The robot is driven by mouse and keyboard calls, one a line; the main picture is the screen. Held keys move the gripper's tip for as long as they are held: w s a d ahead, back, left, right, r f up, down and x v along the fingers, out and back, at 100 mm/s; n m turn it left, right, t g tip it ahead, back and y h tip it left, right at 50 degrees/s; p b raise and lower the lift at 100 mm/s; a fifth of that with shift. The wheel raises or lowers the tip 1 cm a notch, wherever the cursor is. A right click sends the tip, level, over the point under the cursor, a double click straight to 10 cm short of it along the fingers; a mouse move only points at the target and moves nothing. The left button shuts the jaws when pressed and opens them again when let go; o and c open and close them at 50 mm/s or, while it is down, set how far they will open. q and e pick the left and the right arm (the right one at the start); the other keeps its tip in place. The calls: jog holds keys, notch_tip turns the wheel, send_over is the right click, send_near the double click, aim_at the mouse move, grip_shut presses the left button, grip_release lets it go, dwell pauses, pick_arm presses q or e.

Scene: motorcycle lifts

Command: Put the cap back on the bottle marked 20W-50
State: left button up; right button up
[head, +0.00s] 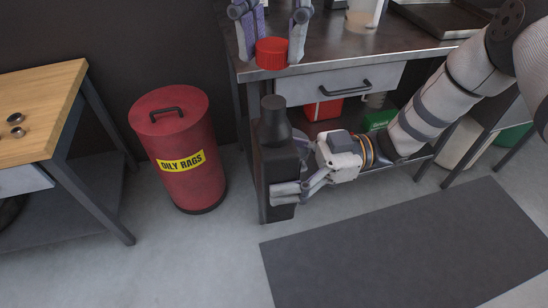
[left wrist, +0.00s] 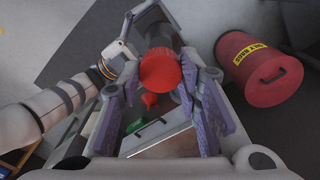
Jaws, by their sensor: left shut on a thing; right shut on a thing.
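My left gripper (head: 271,48) is shut on a red ribbed cap (head: 271,54), held between its two fingers near the bench's front edge. The cap also shows between the fingers in the left wrist view (left wrist: 160,69). My right gripper (head: 288,189) is shut on a tall black bottle (head: 278,160), around its lower body. The bottle is roughly upright in front of the bench, its neck below the cap and apart from it in the head view. Its dark top carries no red cap. No 20W-50 marking is visible on it. In the left wrist view the bottle is partly hidden behind the cap.
A metal bench (head: 340,55) with a drawer (head: 338,82) stands behind the bottle; red and green items (head: 323,109) sit below. A red OILY RAGS bin (head: 181,150) stands left of the bottle. A wooden-topped table (head: 40,90) is far left. A dark mat (head: 400,245) lies on open floor.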

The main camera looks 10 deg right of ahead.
aim_at(274, 102)
pick_arm(q)
jog(key=shift+f, duration=1.95)
jog(key=shift+f, duration=0.9)
jog(key=shift+f, duration=0.5)
